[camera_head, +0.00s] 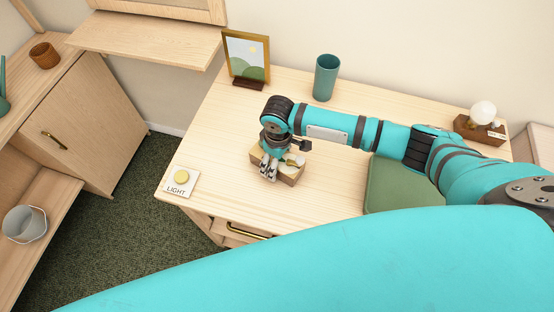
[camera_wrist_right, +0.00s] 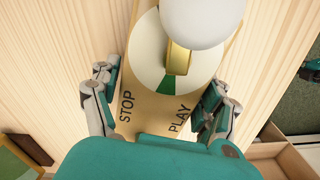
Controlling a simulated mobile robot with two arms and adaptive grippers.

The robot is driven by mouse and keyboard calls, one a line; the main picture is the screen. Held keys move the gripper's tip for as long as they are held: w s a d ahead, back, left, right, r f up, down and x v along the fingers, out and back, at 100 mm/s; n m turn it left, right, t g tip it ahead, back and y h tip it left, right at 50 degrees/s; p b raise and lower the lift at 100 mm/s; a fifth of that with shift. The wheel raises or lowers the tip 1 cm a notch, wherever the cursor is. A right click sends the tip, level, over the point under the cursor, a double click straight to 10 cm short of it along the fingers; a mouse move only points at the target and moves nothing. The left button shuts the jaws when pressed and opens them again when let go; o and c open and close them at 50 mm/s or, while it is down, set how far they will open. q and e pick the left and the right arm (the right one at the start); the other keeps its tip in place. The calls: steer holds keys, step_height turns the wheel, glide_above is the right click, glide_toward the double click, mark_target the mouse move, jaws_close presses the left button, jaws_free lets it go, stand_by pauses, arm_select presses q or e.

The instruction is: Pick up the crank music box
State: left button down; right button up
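The crank music box (camera_head: 291,178) is a small wooden block on the desk, mostly covered by my right gripper in the head view. In the right wrist view, the box (camera_wrist_right: 152,118) shows the words STOP and PLAY, a white disc with a green wedge, a brass crank arm (camera_wrist_right: 179,58) and a large white knob (camera_wrist_right: 200,18). My right gripper (camera_head: 269,170) points down at it. In the right wrist view, the right gripper's fingers (camera_wrist_right: 158,88) are apart, one on each side of the box. I cannot tell whether they touch it. My left gripper is not in view.
On the desk (camera_head: 215,150) are a LIGHT button plate (camera_head: 181,182), a framed picture (camera_head: 247,57), a teal cup (camera_head: 326,77), a green pad (camera_head: 392,187) and a wooden block with a white bulb (camera_head: 482,116). A drawer (camera_head: 236,230) is below the front edge. Shelves stand left.

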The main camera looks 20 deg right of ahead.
steer(key=c, duration=1.1)
steer(key=shift+r, duration=0.1)
